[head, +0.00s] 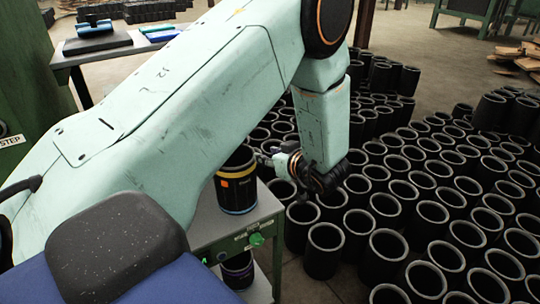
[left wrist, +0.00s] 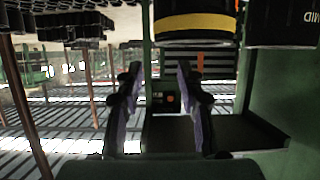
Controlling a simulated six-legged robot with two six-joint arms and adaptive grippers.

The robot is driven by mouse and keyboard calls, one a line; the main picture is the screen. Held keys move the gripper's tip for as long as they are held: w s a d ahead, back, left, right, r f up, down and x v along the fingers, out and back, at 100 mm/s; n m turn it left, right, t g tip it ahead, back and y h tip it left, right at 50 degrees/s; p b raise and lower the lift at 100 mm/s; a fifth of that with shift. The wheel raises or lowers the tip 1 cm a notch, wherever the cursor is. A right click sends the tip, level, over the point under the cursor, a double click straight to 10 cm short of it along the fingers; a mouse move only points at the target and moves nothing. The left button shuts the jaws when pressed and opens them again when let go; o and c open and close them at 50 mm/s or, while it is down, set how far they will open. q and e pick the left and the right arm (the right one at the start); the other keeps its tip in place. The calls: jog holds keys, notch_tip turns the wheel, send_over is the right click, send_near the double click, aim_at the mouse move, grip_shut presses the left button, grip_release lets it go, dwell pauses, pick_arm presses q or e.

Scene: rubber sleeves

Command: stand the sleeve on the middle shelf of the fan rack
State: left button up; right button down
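A black sleeve with a yellow band and an orange tag (head: 237,182) stands upright on the grey top of a small green-framed stand (head: 212,222), partly hidden by my left arm. My left gripper (head: 268,158) is just right of this sleeve, partly hidden by its wrist. In the left wrist view, which looks upside down, my left gripper (left wrist: 158,68) has its two fingers apart with nothing held between them. A yellow-banded black sleeve (left wrist: 195,24) shows beyond the fingertips, and a lettered black sleeve (left wrist: 282,24) is beside it. My right gripper is not in view.
Another dark sleeve with a purple band (head: 238,270) is on a lower level of the stand. Many plain black sleeves (head: 385,245) crowd the floor at right. A table (head: 100,48) with small blue and green items is behind my arm. I cannot tell the middle shelf clearly.

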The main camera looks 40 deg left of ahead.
pick_arm(q)
jog(key=s+d+f+m+t+h, duration=0.1)
jog(key=s+d+f+m+h, duration=0.4)
jog(key=f, duration=0.3)
jog(key=s+d+f+m+t+h, duration=0.1)
jog(key=s+d+f+m+h, duration=0.1)
jog(key=s+d+f+m, duration=0.45)
jog(key=s+d+f+m+g+h, duration=0.1)
jog(key=s+d+f+g+h, duration=0.1)
jog(key=s, duration=0.5)
jog(key=s+d+f+m+g+h, duration=0.1)
jog(key=s+d+f+h, duration=0.1)
jog(key=s+d, duration=0.2)
jog(key=s+d+f+m+g+h, duration=0.1)
jog(key=s+d+f+g+h, duration=0.1)
jog(key=s, duration=0.8)
jog(key=shift+d+f+g, duration=0.3)
jog(key=shift+d+f, duration=0.1)
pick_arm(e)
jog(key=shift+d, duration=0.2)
pick_arm(q)
jog(key=shift+s+d, duration=0.1)
jog(key=shift+s, duration=0.05)
